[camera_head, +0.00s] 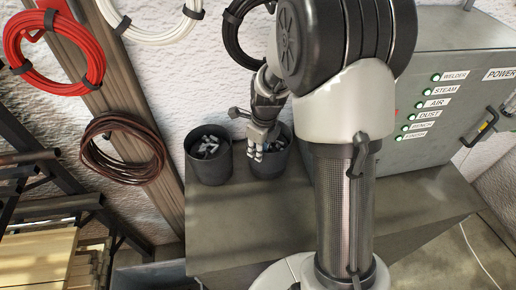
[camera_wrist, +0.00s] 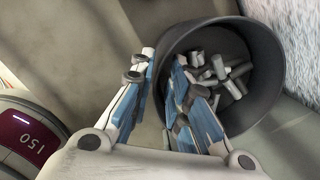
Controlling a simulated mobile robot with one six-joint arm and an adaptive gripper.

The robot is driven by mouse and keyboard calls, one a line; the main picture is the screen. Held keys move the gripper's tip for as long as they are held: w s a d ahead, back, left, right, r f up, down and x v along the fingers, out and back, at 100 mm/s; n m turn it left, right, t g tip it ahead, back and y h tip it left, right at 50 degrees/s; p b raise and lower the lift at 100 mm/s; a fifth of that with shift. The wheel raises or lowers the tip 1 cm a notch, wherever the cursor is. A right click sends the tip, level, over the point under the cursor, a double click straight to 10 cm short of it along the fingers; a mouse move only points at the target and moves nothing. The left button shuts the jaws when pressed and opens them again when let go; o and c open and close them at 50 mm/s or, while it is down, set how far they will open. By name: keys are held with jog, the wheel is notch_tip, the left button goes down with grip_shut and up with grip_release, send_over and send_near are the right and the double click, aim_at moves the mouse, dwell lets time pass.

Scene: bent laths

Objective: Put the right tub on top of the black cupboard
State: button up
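Two dark round tubs holding grey bits stand side by side on a grey worktop. The right tub (camera_head: 272,171) is under my gripper (camera_head: 256,150); the left tub (camera_head: 208,174) stands close beside it. In the wrist view, the right tub (camera_wrist: 264,85) fills the upper right. My gripper (camera_wrist: 165,64) straddles its rim there, one blue-padded finger outside the wall and the other inside. A gap shows between the fingers, so it looks open; contact with the wall is unclear. I cannot make out a clearly black cupboard.
The worktop (camera_head: 225,222) is bare in front of the tubs. A grey labelled power cabinet (camera_head: 440,110) stands at the right. Cable coils, one red (camera_head: 55,48) and one brown (camera_head: 122,148), hang at the left. A dark rack with planks (camera_head: 38,258) is at lower left.

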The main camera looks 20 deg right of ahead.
jog(key=shift+o, duration=0.7)
jog(key=shift+r, duration=0.1)
jog(key=shift+r, duration=0.4)
jog(key=s+a+r+n+t+p, duration=0.1)
jog(key=s+a+r+n, duration=0.1)
jog(key=s+r+n, duration=0.5)
jog(key=s+a+r+n, duration=0.25)
jog(key=r+n, duration=0.25)
jog(key=r, duration=0.5)
jog(key=s+a+r+n+t, duration=0.1)
jog(key=s+r+n, duration=0.1)
jog(key=s+n, duration=1.3)
jog(key=shift+s+a+r+n+t, duration=0.15)
jog(key=shift+a+r+n+t, duration=0.25)
jog(key=shift+n, duration=0.5)
